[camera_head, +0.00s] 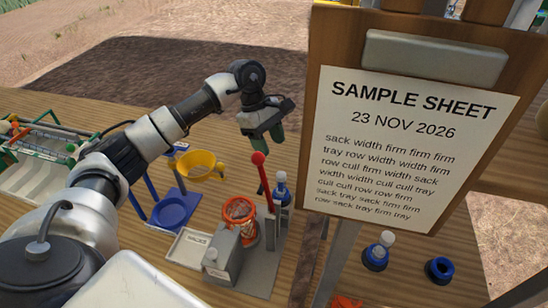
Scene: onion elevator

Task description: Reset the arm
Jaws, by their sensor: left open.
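My left arm (150,140) reaches in from the left over the wooden table. My left gripper (267,142) hangs above the table, left of the clipboard, with its fingers pointing down. It is open, and I see nothing between its fingers. A lever with a red ball top (258,159) stands just below the gripper; I cannot tell whether they touch. My right gripper is not in view.
A clipboard with a sample sheet (415,145) stands close on the right. Below the gripper is a grey device (222,256) with an orange-red basket (239,211). A yellow funnel (200,165), a blue dish (171,212) and a white tray (187,247) are nearby. Blue-based items (376,256) sit right.

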